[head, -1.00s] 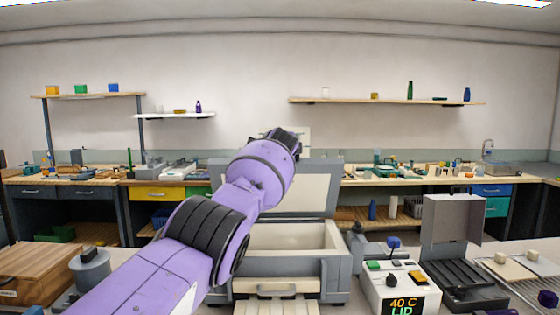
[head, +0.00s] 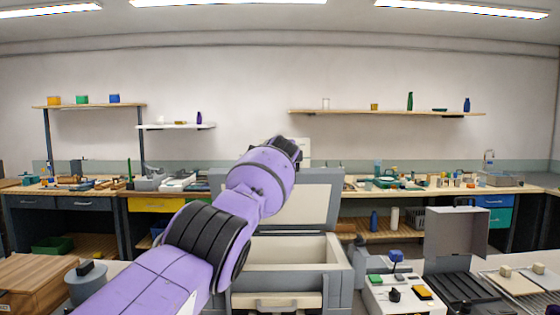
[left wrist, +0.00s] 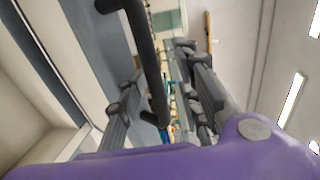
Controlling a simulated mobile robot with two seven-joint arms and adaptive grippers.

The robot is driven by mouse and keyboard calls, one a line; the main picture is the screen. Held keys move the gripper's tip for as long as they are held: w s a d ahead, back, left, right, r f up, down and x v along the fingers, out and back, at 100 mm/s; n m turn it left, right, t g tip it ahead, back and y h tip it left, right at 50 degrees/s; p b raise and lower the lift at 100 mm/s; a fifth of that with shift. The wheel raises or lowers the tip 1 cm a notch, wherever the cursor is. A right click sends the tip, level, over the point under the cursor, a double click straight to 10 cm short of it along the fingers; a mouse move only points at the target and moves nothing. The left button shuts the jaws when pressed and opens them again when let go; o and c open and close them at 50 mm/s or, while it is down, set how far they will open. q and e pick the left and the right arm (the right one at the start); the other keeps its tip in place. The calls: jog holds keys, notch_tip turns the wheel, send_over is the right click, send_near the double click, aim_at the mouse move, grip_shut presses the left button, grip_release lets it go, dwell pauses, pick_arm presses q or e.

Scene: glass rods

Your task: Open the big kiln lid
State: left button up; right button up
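The big kiln (head: 338,275) stands in front of me. Its pale-lined lid (head: 318,205) is raised and stands upright behind the open, pale chamber (head: 290,250). My left arm reaches up across the kiln and covers the lid's left part. Its gripper end (head: 288,146) is at the lid's top edge, and the fingers are mostly hidden there. In the left wrist view my left gripper (left wrist: 163,65) has its fingers apart. A dark handle bar (left wrist: 148,60) runs through the gap between them, with visible space beside it. My right gripper is not in view.
A control box (head: 400,295) with coloured buttons and a blue knob stands right of the kiln. Beyond it is an open grey case (head: 455,235). A wooden box (head: 35,285) is at the left. Cluttered benches line the back wall.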

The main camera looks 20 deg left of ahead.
pick_arm(q)
jog(key=shift+f, duration=0.1)
jog(key=v, duration=1.2)
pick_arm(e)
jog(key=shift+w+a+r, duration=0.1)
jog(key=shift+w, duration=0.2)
